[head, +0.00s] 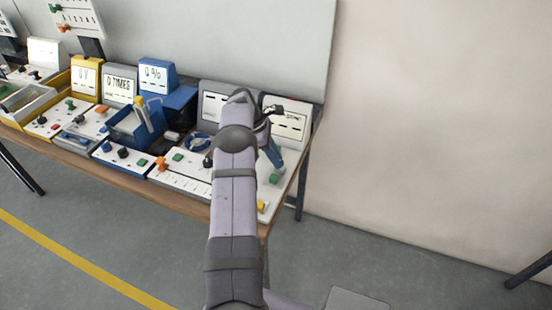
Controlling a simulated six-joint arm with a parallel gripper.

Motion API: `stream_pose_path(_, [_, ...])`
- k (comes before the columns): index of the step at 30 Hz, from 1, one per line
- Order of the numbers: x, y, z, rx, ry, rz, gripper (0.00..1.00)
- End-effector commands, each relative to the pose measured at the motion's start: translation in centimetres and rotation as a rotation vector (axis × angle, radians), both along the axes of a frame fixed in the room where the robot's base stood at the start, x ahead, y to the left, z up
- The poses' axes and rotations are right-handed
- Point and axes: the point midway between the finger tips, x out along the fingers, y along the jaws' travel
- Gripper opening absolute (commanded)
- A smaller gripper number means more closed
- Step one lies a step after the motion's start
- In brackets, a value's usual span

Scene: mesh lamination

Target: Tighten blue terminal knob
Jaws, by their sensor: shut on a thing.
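My arm reaches up from the bottom centre over the right end of the bench. My gripper (274,109) is small and dark at the arm's far end, in front of the rightmost display. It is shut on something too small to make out. A green knob (274,178) and a yellow knob (262,205) are on that panel.
To the left stand an orange knob (161,163), a green knob (178,156), a blue holder (135,128) with upright tools and several meters with displays. A grey board (265,55) rises behind the bench. The floor (400,260) to the right is mostly clear.

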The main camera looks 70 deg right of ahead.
Motion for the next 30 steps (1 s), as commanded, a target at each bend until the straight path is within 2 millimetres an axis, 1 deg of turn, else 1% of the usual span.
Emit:
stream_pose_path(10, [0.07, -0.19, 0.01, -0.001, -0.003, -0.107, 0.00])
stream_pose_path(26, [0.08, -0.22, 0.08, -0.001, -0.002, -0.125, 0.00])
stream_pose_path(27, [0.08, -0.22, 0.08, -0.002, -0.003, -0.124, 0.25])
stream_pose_path(29, [0.07, -0.21, 0.07, -0.001, -0.002, -0.125, 0.39])
stream_pose_path(30, [0.07, -0.21, 0.06, -0.001, -0.002, -0.125, 0.39])
